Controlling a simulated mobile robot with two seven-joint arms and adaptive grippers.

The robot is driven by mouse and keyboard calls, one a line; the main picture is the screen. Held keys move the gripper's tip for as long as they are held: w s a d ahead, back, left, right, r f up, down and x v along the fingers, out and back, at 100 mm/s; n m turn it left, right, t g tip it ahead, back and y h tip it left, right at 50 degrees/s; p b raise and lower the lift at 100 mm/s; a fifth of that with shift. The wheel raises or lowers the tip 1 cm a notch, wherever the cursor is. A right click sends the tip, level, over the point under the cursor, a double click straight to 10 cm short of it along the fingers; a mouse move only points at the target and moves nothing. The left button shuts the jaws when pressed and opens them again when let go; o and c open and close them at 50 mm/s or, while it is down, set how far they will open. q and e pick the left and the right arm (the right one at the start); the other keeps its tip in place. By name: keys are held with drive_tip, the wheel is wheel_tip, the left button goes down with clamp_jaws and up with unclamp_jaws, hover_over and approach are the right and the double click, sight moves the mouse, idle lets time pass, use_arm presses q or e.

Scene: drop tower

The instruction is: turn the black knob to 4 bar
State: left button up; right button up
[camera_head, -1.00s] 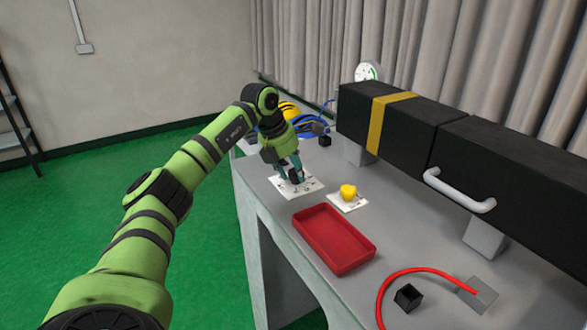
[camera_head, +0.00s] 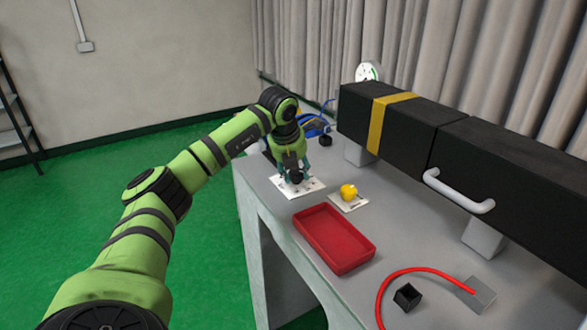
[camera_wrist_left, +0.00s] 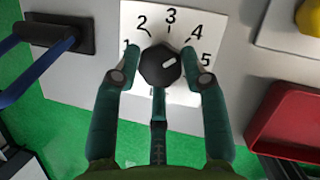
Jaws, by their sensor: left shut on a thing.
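The black knob (camera_wrist_left: 158,68) stands on a white dial plate (camera_wrist_left: 182,94) marked 1 to 5, in the left wrist view. My left gripper (camera_wrist_left: 160,60) is shut on the knob, with one teal finger on each side. My right gripper is not in view.
A yellow knob (camera_head: 348,191) on a white plate and a red tray (camera_head: 335,268) are close by on the grey table. A black beam with a yellow band (camera_head: 382,122) runs along the back. A red hose (camera_head: 405,271) and a small black box (camera_head: 407,296) lie at the front.

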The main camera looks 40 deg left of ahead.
use_arm(q)
drive_tip(key=shift+w+r+n, duration=0.2)
drive_tip(key=shift+r+n, duration=0.1)
drive_tip(key=shift+n, duration=0.3)
drive_tip(key=shift+y, duration=0.3)
drive_tip(key=o, duration=1.1)
drive_tip(key=shift+w+f, duration=0.15)
drive_tip(key=shift+f, duration=0.05)
drive_tip(key=v, duration=1.2)
